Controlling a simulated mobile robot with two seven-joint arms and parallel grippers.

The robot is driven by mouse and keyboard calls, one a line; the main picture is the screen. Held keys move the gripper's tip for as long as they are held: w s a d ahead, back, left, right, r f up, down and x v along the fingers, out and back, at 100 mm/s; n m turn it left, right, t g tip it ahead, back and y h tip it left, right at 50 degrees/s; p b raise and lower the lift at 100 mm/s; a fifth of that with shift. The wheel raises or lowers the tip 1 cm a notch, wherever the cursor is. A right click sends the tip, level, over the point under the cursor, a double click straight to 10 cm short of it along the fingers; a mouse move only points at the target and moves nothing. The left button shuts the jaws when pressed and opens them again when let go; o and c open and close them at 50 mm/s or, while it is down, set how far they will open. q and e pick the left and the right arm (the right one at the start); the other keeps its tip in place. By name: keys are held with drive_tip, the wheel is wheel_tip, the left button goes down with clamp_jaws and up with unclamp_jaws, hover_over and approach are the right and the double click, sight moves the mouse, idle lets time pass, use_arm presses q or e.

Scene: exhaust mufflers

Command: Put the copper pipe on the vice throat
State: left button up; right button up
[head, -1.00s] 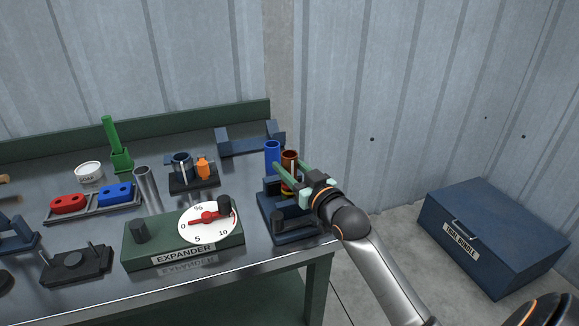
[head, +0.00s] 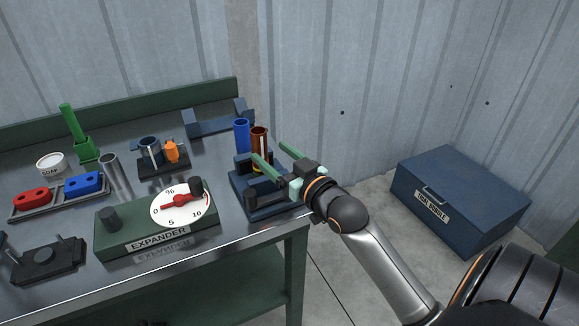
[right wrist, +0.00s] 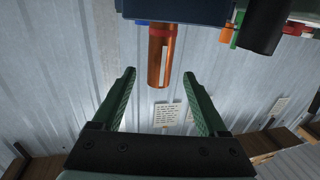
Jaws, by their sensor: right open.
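The copper pipe (head: 259,141) stands upright on the blue vice (head: 263,208) at the right end of the bench, just right of an upright blue tube (head: 241,134). A yellow ring shows low on it, and its base is partly hidden. My right gripper (head: 268,149) is open and empty; one finger crosses in front of the pipe's lower part and the other lies to its right. In the right wrist view the copper pipe (right wrist: 157,62) has a slot and a red band, and lies ahead between the spread fingers (right wrist: 160,75), touching neither. My left gripper is out of view.
Left of the vice are the green expander box (head: 130,222), a grey pipe (head: 115,175), an orange piece (head: 171,151), and a tray with red (head: 31,198) and blue (head: 84,183) blocks. A blue toolbox (head: 459,199) sits on the floor to the right.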

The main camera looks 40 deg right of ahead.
drive_tip(key=shift+s+a, duration=0.15)
drive_tip(key=shift+s, duration=2.8)
